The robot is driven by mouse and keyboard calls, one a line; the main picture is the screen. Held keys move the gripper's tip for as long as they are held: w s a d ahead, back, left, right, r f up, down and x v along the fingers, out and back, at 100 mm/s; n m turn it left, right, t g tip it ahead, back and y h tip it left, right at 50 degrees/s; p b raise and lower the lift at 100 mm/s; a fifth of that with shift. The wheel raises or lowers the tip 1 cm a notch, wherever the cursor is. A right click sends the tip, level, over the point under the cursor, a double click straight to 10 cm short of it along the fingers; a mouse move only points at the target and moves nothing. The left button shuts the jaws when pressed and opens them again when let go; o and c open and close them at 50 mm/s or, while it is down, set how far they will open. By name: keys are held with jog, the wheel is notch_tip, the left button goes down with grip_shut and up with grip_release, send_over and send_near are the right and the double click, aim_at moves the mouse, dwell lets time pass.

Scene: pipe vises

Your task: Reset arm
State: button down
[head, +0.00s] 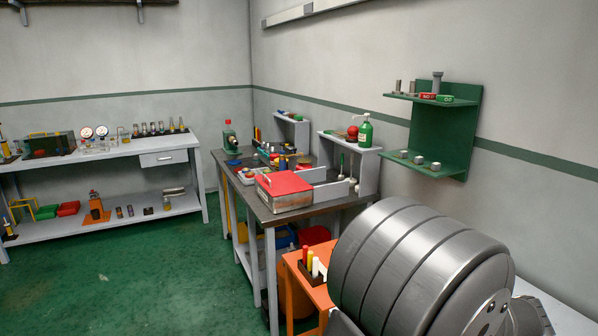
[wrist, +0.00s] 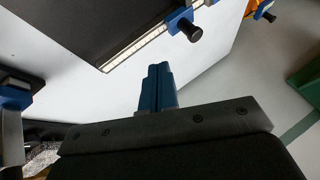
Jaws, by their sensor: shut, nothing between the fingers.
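My gripper (wrist: 157,86) shows in the wrist view. Its two blue fingers are shut together with nothing between them, above a dark grey bar with screws. Past the fingertips is a pale surface, and the fingers look apart from everything around them. The gripper is not visible in the head view.
In the wrist view a blue part with a black knob (wrist: 190,28) sits beside a dark panel (wrist: 85,25); another blue part (wrist: 15,92) is at the left edge. In the head view are a cluttered workbench (head: 262,216), a green wall shelf (head: 440,135) and an orange cart (head: 293,260).

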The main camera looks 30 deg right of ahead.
jog(key=x, duration=0.4)
jog(key=shift+w+f, duration=0.1)
jog(key=shift+w, duration=0.1)
jog(key=w, duration=0.1)
jog(key=w+d+f, duration=0.1)
jog(key=shift+w+d, duration=0.2)
jog(key=shift+w, duration=0.2)
jog(key=s, duration=0.6)
jog(key=shift+s, duration=0.8)
